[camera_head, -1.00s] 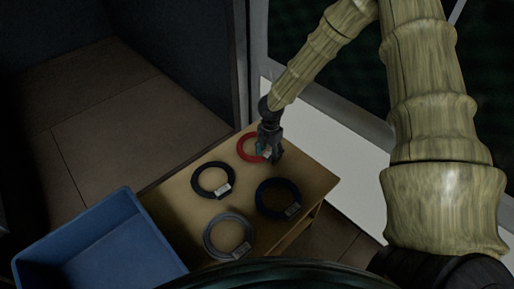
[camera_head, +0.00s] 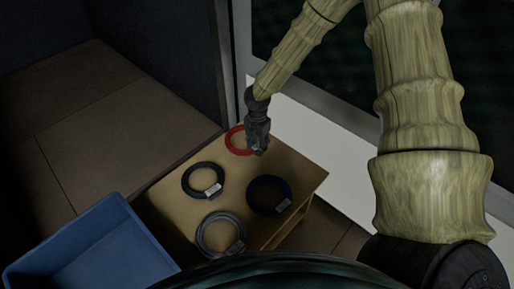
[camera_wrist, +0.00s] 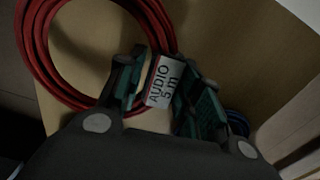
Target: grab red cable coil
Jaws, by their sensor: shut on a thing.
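The red cable coil (camera_head: 236,140) lies at the far corner of the small wooden table, partly hidden behind my gripper in the head view. In the wrist view the red coil (camera_wrist: 42,62) fills the upper left, and its white tag (camera_wrist: 163,80) reading "AUDIO 5 m" sits between my fingers. My gripper (camera_head: 258,150) is at the right side of the coil. In the wrist view its green-padded fingers (camera_wrist: 160,95) are shut on the tag of the red coil. The coil appears at table level; I cannot tell whether it is lifted.
On the wooden table (camera_head: 235,180) lie a black coil (camera_head: 187,190), a dark blue coil (camera_head: 252,201) and a grey coil (camera_head: 202,244), each with a tag. A blue crate (camera_head: 125,212) stands at the lower left. A wall edge rises behind the table.

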